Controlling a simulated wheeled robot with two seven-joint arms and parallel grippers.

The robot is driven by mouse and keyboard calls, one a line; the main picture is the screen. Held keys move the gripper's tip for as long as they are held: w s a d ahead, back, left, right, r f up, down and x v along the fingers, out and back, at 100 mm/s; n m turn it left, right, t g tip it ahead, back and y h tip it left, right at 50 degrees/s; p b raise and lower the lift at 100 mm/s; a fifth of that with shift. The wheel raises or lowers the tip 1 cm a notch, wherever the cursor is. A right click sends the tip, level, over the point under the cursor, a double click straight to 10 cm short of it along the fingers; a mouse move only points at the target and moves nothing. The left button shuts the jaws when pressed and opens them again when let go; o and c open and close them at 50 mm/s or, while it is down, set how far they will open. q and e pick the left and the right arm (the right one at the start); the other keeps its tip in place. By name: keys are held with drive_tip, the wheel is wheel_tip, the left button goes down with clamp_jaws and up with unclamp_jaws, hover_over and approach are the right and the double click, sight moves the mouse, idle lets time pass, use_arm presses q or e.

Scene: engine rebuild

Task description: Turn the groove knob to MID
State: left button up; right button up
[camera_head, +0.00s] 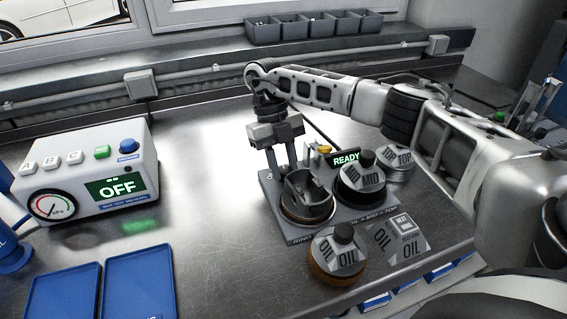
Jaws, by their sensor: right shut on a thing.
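My right gripper (292,178) reaches down over the left side of a grey ring fixture (300,239). Its fingers are shut on a dark grey part (318,187) at a round seat with a brownish lower rim. The fingers hide some of this part, and I cannot tell whether it is the groove knob. A round piece marked MID (372,180) with a black top stands just right of it. A piece marked OIL (343,257) stands in front, and one marked TOP (401,157) behind right. A small display (346,158) reads READY. My left gripper is out of view.
A white test box (88,172) with a display reading OFF stands at the left. Blue trays (140,284) lie at the front left. The middle-left bench is clear.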

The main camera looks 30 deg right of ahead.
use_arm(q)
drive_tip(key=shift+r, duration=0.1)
use_arm(e)
drive_tip(key=o, duration=0.7)
drive_tip(key=shift+r, duration=0.1)
drive_tip(key=shift+w+r, duration=0.2)
drive_tip(key=b+v, duration=0.1)
drive_tip(key=v, duration=0.4)
use_arm(q)
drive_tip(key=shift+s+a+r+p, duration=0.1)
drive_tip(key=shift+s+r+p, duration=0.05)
drive_tip(key=shift+p, duration=0.85)
use_arm(e)
drive_tip(key=v, duration=1)
drive_tip(key=shift+r, duration=0.25)
drive_tip(key=shift+s, duration=0.1)
